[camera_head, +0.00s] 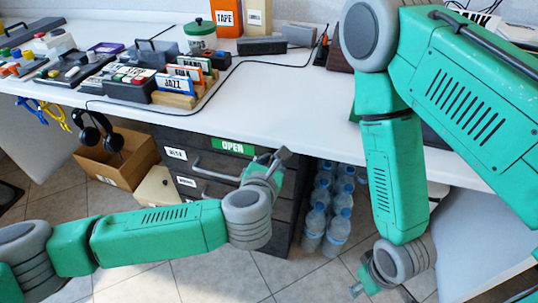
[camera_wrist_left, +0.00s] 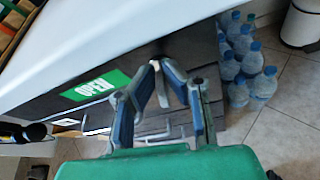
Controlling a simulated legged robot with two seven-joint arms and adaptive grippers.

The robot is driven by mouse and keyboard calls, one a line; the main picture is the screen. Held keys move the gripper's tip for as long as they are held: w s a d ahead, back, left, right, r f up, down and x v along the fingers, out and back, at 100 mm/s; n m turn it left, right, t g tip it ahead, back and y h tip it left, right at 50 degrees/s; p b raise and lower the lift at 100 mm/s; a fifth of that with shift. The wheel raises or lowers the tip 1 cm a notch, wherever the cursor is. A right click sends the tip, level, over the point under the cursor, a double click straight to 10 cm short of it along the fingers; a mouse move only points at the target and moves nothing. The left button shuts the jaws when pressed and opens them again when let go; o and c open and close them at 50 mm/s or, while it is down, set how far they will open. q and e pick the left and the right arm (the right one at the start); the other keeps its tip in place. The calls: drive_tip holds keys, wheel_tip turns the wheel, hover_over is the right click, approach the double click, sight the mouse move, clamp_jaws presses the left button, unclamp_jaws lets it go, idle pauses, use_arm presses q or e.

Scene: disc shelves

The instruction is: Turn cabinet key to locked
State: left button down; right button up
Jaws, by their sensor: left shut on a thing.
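The dark drawer cabinet (camera_head: 160,138) stands under the white desk and bears a green "OPEN" label (camera_head: 232,147). The label also shows in the left wrist view (camera_wrist_left: 95,86). My left gripper (camera_head: 280,157) is at the cabinet's upper front, just right of the label. In the left wrist view its fingertips (camera_wrist_left: 158,72) come together on a small pale piece, seemingly the key (camera_wrist_left: 155,64). The fingers hide most of it, so its turn angle is unclear. My right gripper (camera_head: 358,288) hangs low at the right, away from the cabinet; its fingers are too small to judge.
Drawer handles (camera_head: 212,172) stick out below my left gripper. Water bottles (camera_head: 338,232) stand on the floor right of the cabinet. A cardboard box (camera_head: 118,165) and headphones (camera_head: 98,135) are at the left. The desk (camera_head: 290,105) carries disc racks and boxes.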

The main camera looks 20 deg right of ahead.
use_arm(q)
drive_tip(key=shift+s+d+f+m+t+y+p, duration=0.2)
drive_tip(key=shift+f+m+t+y+p, duration=0.5)
drive_tip(key=shift+m, duration=1.25)
drive_tip(key=shift+s+d+r+m+t+y+p, duration=0.15)
drive_tip(key=shift+m+t+p, duration=0.3)
drive_tip(key=shift+m+t, duration=1.1)
drive_tip(key=shift+s+d+f+m+t+y+p, duration=0.25)
drive_tip(key=shift+f+m+t+y+p, duration=0.3)
drive_tip(key=shift+m, duration=1.85)
drive_tip(key=c, duration=1.7)
unclamp_jaws()
drive_tip(key=shift+c, duration=0.2)
drive_tip(key=shift+o, duration=0.3)
drive_tip(key=shift+w+d, duration=0.1)
drive_tip(key=shift+r, duration=0.1)
